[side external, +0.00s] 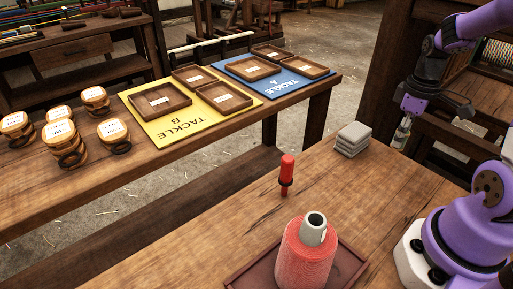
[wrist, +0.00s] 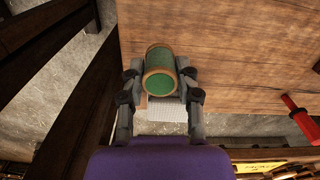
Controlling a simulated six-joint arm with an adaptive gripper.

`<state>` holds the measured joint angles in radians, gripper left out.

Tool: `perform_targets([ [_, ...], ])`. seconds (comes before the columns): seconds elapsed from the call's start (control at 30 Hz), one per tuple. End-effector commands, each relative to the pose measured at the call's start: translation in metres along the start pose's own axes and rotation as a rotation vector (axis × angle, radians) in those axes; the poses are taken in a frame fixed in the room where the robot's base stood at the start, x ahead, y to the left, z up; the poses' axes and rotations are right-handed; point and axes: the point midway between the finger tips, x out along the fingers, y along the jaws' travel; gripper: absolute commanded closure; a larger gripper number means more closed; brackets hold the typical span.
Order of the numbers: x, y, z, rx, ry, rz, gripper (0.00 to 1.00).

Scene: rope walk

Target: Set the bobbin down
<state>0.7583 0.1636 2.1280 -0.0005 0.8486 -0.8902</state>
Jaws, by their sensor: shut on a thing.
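The bobbin (wrist: 160,72), with green thread and brown wooden rims, is between the two fingers of my gripper (wrist: 161,80) in the wrist view. My gripper is shut on it. In the side external view my gripper (side external: 402,132) is at the right, right of the grey stack and apart from it. There the bobbin is too small and covered to make out clearly.
A grey stack of flat pads (side external: 353,139) lies near the bench's far edge. A red upright tool (side external: 287,172) and a red thread cone (side external: 304,258) on a dark tray (side external: 350,264) stand nearer. Beyond a gap, another bench holds wooden trays (side external: 160,99) and several labelled spools (side external: 113,132).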

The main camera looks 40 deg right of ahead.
Motion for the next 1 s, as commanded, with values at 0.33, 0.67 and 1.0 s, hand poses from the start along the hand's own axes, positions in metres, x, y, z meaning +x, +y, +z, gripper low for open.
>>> perform_targets([
  [0.33, -0.046, -0.072, -0.03, -0.009, 0.002, 0.002, 0.99],
  [0.67, -0.067, -0.111, -0.072, -0.137, -0.001, -0.002, 0.99],
  [1.0, -0.074, -0.245, -0.188, -0.748, -0.003, -0.004, 0.99],
])
